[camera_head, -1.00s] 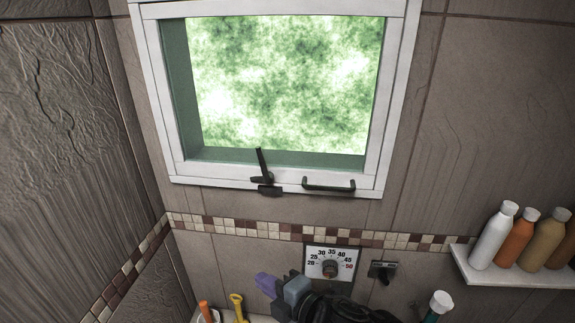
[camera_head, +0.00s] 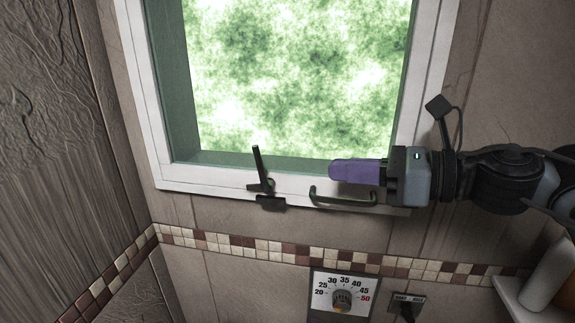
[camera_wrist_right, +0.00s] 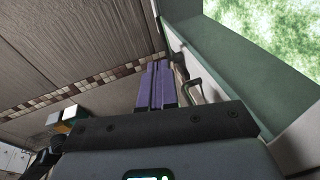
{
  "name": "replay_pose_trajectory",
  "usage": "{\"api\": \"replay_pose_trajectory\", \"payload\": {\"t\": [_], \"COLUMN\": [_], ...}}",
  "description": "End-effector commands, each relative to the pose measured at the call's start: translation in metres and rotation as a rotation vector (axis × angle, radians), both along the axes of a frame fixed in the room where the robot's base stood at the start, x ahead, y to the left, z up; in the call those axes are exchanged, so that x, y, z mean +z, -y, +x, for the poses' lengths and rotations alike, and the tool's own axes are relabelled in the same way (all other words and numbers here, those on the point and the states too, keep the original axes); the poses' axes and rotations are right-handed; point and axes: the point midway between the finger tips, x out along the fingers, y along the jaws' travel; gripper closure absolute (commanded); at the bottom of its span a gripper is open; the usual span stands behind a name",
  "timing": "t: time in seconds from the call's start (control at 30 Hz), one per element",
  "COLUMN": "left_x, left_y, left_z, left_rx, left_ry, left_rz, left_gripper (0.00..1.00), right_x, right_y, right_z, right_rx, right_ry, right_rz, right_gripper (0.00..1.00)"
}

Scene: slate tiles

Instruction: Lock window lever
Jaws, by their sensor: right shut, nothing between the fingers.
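The window lever (camera_head: 261,172) is a thin black handle on the lower part of the white window frame (camera_head: 215,183). It stands nearly upright, leaning slightly left, above a small black catch (camera_head: 271,203). A dark fixed pull handle (camera_head: 343,196) is to its right. My right gripper (camera_head: 332,171) has purple fingers, shut and empty. It points left, just above the pull handle in the head view, with the lever to the left of its tips. In the right wrist view the purple fingers (camera_wrist_right: 157,88) lie together and a dark handle shows beside them. My left gripper is not in view.
Below the window is a mosaic tile strip (camera_head: 240,246), a temperature dial (camera_head: 341,298) and a black wall fitting (camera_head: 407,303). A white shelf with a bottle (camera_head: 550,275) is at lower right. The wall left of the window is clear.

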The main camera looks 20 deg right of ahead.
Motion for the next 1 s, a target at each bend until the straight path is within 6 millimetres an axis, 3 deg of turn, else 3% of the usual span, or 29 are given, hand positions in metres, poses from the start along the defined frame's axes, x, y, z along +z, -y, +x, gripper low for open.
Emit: {"api": "replay_pose_trajectory", "payload": {"t": [0.2,0.63,1.0], "left_x": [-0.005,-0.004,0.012], "left_y": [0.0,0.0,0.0], "left_z": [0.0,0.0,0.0], "left_rx": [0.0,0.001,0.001], "left_ry": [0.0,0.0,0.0], "left_rz": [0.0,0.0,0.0], "left_gripper": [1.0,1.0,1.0], "right_x": [0.01,0.011,0.008], "right_y": [0.012,0.013,-0.012], "right_z": [-0.012,-0.013,0.014], "right_rx": [0.01,0.012,0.015], "right_ry": [0.035,0.037,0.036], "right_rz": [-0.062,-0.068,-0.063], "right_gripper": [1.0,1.0,1.0]}}
